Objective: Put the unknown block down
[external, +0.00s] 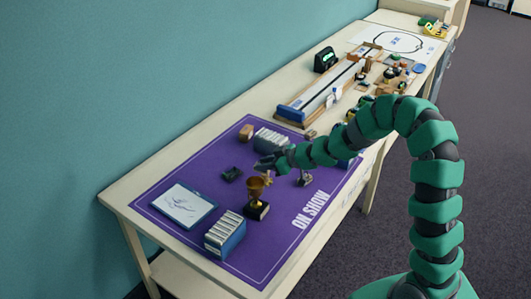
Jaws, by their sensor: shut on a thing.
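My arm reaches in from the right over the purple mat (165,172) marked "ON SHOW". A small dark object (231,174) lies on the mat just left of and below the gripper. How high the gripper is above the mat is hard to tell.
A gold trophy (257,208) stands near the gripper. A box of white cases (225,233), a framed drawing (184,204), another white-topped rack (272,139) and a brown block (246,132) are also on the mat. Bare mat shows between the drawing and the trophy. A long track (330,93) lies beyond.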

